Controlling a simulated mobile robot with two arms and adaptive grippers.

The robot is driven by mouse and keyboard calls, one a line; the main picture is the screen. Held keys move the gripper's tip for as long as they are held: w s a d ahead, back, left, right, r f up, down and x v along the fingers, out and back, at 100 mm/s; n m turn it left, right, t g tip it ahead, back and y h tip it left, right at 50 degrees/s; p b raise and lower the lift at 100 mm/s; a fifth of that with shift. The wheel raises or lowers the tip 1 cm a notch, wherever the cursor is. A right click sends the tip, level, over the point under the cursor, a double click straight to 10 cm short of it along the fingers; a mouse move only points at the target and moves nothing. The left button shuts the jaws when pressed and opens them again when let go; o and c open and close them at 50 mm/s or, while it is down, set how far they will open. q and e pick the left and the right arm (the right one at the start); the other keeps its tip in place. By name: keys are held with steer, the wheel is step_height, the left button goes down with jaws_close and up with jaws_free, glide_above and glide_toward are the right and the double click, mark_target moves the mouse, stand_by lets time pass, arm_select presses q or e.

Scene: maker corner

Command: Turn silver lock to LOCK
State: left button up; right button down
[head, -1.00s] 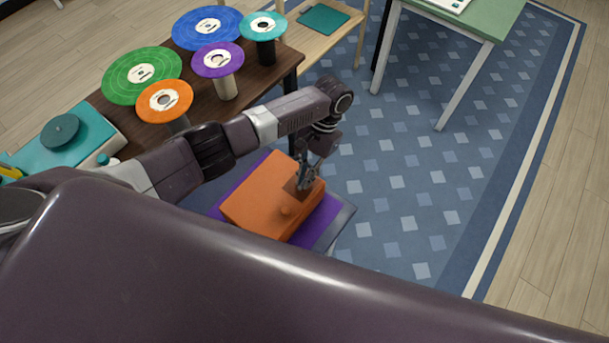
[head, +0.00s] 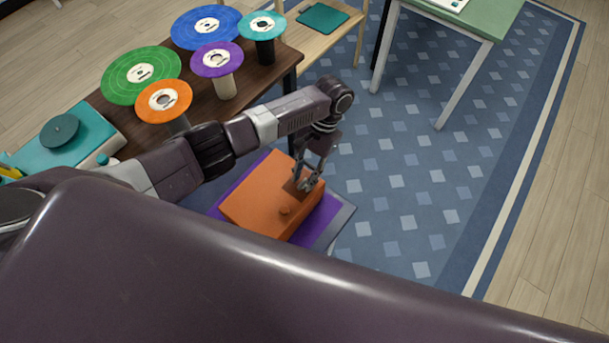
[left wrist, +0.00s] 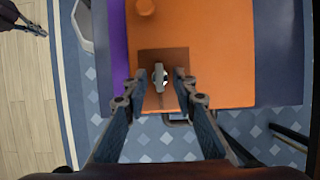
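An orange box (head: 262,190) lies on a purple mat, with a brown plate (head: 292,190) at one edge; the plate also shows in the left wrist view (left wrist: 148,59). A small silver lock (left wrist: 160,78) sits on the plate. Its marks are too small to read. My left gripper (head: 306,186) is over the plate. In the left wrist view, its fingertips (left wrist: 160,82) are apart, one on each side of the lock, with a visible gap to it. Whether they are down at the lock's height I cannot tell.
An orange knob (head: 284,211) stands up from the box beside the plate. The purple mat (head: 318,220) lies on a grey surface (head: 344,219). A dark wood table (head: 205,100) with colored discs on stands is behind my left arm.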

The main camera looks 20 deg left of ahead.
arm_select(q)
steer(key=v, duration=1.2)
